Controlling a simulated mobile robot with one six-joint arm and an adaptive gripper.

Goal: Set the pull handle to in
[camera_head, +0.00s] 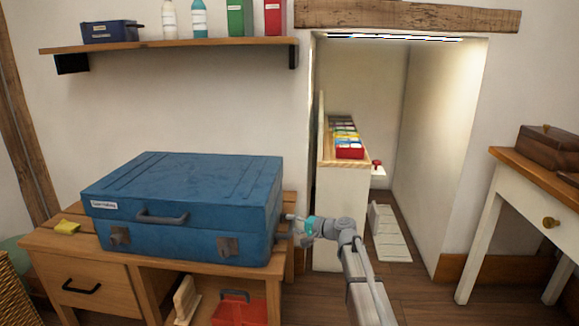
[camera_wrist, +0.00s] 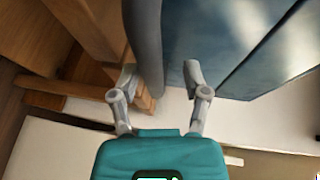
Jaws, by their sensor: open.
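A blue suitcase (camera_head: 185,205) lies flat on the wooden desk, with a grey carry handle (camera_head: 162,217) and two latches on its front. In the wrist view, part of its blue side (camera_wrist: 240,50) shows at the upper right. A grey bar (camera_wrist: 146,40), seemingly the pull handle, runs down beside that side; how far it stands out I cannot tell. My gripper (camera_head: 294,229) is at the suitcase's right end. In the wrist view my gripper (camera_wrist: 160,75) is open, its fingers on either side of the bar, with a clear gap on the right.
The desk (camera_head: 52,244) holds a yellow pad (camera_head: 67,227) left of the suitcase. A shelf (camera_head: 180,44) with bottles and boxes hangs above. Right of my gripper is a lit alcove with a white cabinet (camera_head: 340,215). A white table (camera_head: 515,180) stands far right.

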